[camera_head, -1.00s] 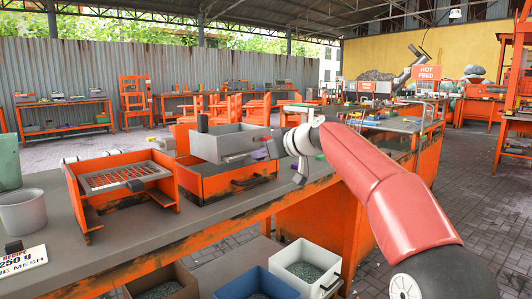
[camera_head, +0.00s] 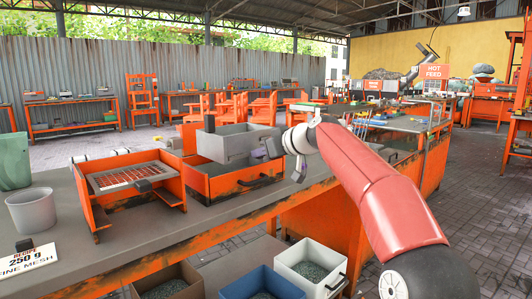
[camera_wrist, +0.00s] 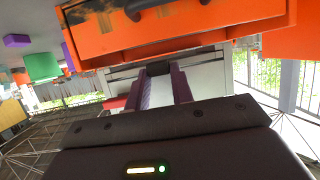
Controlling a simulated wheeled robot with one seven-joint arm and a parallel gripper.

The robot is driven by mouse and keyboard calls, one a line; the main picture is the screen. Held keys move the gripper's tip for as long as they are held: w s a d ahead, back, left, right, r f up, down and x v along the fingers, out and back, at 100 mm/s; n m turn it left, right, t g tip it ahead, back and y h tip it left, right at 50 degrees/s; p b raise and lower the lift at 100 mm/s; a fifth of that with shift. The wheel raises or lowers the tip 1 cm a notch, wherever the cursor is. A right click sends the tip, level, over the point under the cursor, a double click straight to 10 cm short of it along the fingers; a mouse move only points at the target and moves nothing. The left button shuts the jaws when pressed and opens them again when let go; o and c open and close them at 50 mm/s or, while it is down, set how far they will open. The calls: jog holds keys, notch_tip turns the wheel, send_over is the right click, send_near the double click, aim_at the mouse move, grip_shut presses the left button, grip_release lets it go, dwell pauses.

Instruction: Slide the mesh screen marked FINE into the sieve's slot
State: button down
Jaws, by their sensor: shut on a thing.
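The orange sieve (camera_head: 166,202) stands on the bench at left. A grey open-topped box (camera_head: 226,148) is at the orange drawer housing (camera_head: 240,181), right of the sieve. My gripper (camera_head: 268,149) is at the box's right end. In the wrist view, its purple fingers (camera_wrist: 163,88) are shut on a dark handle (camera_wrist: 158,68) in front of a pale grey panel, apparently this box. Whether the box rests or hangs is unclear.
A grey cup (camera_head: 32,210) and a card reading 250 g and FINE MESH (camera_head: 28,260) are at the bench's left. Bins of granules (camera_head: 311,268) stand below. Bench surface before the sieve is clear.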

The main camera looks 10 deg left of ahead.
jog(key=shift+w+a, duration=0.35)
jog(key=shift+a, duration=0.05)
jog(key=c, duration=1.1)
grip_release()
jog(key=b+v, duration=0.2)
jog(key=v, duration=0.5)
jog(key=shift+s+d+r, duration=0.15)
jog(key=shift+s+d, duration=0.1)
jog(key=shift+d, duration=0.05)
